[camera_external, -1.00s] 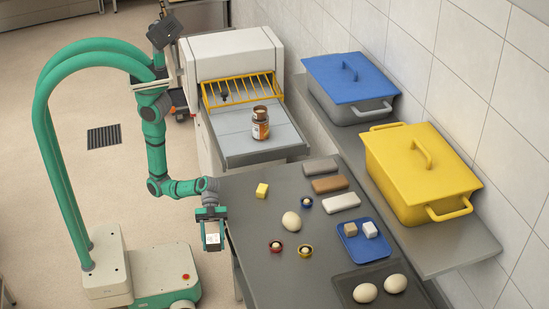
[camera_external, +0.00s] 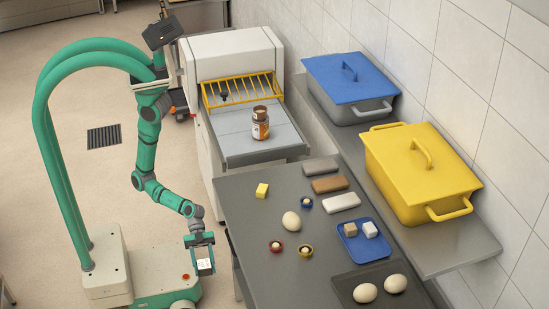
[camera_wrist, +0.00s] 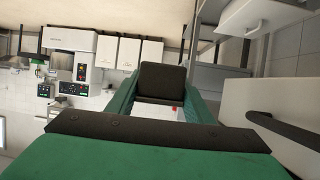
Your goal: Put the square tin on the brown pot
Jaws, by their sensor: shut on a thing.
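My gripper (camera_external: 202,262) hangs off the left edge of the grey table, beside my base. It is shut on a small pale boxy thing, which I take to be the square tin (camera_external: 204,265). In the wrist view my gripper (camera_wrist: 160,100) has green fingers on both sides of it, and a white face of the tin with a red mark (camera_wrist: 172,110) shows between them; the rest is hidden. The brown pot (camera_external: 260,124), a brown jar with a pale label and brown top, stands upright on the grey oven shelf (camera_external: 240,158), well away from my gripper.
The grey table (camera_external: 255,235) holds a yellow block (camera_external: 262,190), eggs, small rings, several bars and a blue tray (camera_external: 352,246). A yellow lidded container (camera_external: 415,165) and a blue-lidded one (camera_external: 350,85) stand along the wall. Yellow bars (camera_external: 240,90) front the oven.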

